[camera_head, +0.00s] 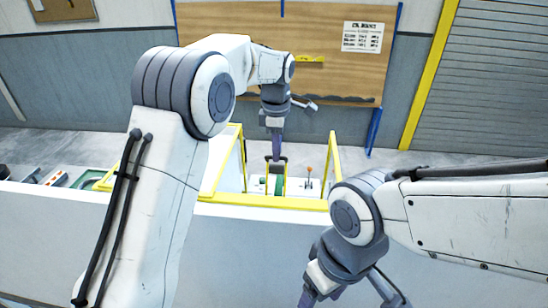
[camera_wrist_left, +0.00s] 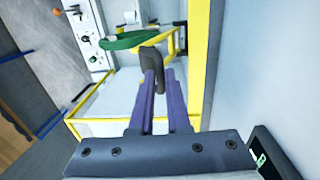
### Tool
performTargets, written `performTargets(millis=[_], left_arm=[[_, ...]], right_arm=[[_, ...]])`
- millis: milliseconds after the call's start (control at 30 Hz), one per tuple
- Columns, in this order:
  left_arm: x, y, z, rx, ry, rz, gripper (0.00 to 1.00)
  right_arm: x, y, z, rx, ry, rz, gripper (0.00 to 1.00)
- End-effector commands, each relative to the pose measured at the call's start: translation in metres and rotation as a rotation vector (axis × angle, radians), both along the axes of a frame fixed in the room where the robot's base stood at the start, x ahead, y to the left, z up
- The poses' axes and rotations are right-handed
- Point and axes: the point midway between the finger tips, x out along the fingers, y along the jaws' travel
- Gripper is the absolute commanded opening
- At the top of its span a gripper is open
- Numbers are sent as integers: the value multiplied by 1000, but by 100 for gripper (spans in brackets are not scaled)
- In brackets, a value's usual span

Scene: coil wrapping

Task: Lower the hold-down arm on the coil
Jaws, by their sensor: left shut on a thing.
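My left gripper (camera_head: 277,152) reaches down over the yellow-framed machine. In the left wrist view its purple fingers (camera_wrist_left: 157,95) are shut on the dark grey end of the hold-down arm (camera_wrist_left: 150,55). That dark end also shows below the gripper in the head view (camera_head: 276,166). The green coil (camera_wrist_left: 128,39) is just beyond the dark end in the wrist view. In the head view the coil (camera_head: 279,186) is small and partly hidden by the arm and yellow bars; I cannot tell whether the hold-down arm touches it. My right gripper (camera_head: 345,292) is low, with its fingertips cut off by the frame.
Yellow guard rails (camera_head: 270,202) edge the machine, close around my left gripper. An orange-knobbed lever (camera_head: 309,171) stands right of the coil. A white wall (camera_head: 60,230) runs across the front. A wooden board (camera_head: 340,75) is behind.

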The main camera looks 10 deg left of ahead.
Motion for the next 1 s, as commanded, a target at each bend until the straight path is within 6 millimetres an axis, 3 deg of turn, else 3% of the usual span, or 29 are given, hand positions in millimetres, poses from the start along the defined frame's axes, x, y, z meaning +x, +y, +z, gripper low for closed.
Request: performTargets(millis=[100,400,933,967,1000], left_arm=[[22,0,-4,-1,-3,1,0],[61,0,-17,0,-1,-1,0],[72,0,-19,-1,-6,-1,0],[72,0,-19,-1,-6,-1,26],[72,0,-19,-1,-6,-1,41]], right_arm=[[0,0,0,0,0,0,70],[0,0,0,0,0,0,70],[0,0,0,0,0,0,70],[0,0,0,0,0,0,70],[0,0,0,0,0,0,70]])
